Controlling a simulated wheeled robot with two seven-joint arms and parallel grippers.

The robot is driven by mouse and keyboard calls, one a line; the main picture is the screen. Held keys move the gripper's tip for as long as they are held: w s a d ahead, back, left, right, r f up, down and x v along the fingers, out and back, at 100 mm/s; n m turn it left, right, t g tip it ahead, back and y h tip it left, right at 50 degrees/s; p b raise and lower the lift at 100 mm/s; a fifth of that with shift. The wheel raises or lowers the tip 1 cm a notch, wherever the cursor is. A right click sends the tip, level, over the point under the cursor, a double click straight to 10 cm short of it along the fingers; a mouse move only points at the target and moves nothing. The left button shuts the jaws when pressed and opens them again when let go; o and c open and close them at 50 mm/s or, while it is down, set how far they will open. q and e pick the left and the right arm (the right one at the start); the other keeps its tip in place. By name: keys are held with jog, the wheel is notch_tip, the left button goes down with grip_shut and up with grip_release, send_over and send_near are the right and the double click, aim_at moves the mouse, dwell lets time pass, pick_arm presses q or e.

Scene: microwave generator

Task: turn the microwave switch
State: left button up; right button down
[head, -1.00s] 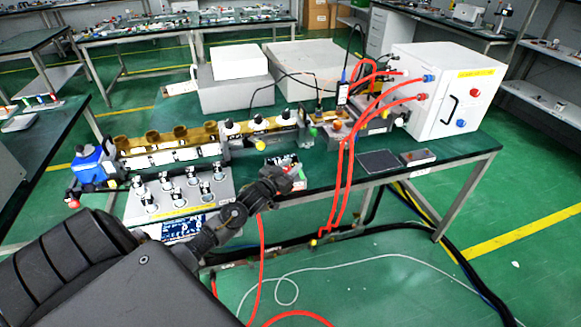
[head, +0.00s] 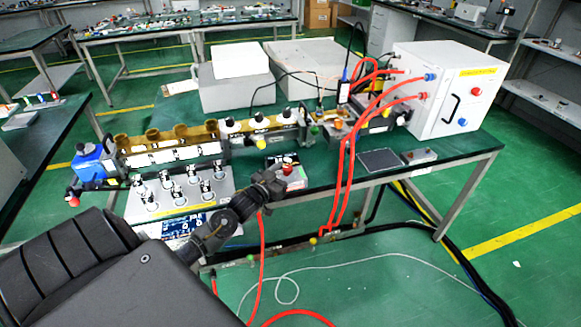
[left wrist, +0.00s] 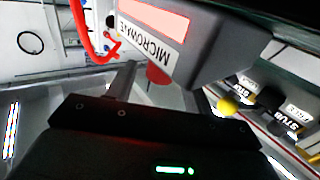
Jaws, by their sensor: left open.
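The microwave unit (head: 281,159) is a small grey box at the bench's front edge, with a red switch knob (head: 287,169) on its front. In the left wrist view the unit (left wrist: 190,40) appears tilted, with a "MICROWA…" label and a pinkish-red display. My left gripper (head: 271,186) is open, just in front of and slightly left of the knob in the head view. Its fingers are hard to make out, and I cannot tell whether it touches the knob. My right gripper is not in view.
A metal panel (head: 178,194) with several valve knobs stands left of the unit. A white cabinet (head: 447,90) stands at right, with red hoses (head: 350,165) hanging over the bench edge. A dark flat pad (head: 379,160) lies right of the unit.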

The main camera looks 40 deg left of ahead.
pick_arm(q)
jog(key=s, duration=0.7)
jog(key=shift+b, duration=0.3)
jog(key=shift+d, duration=0.1)
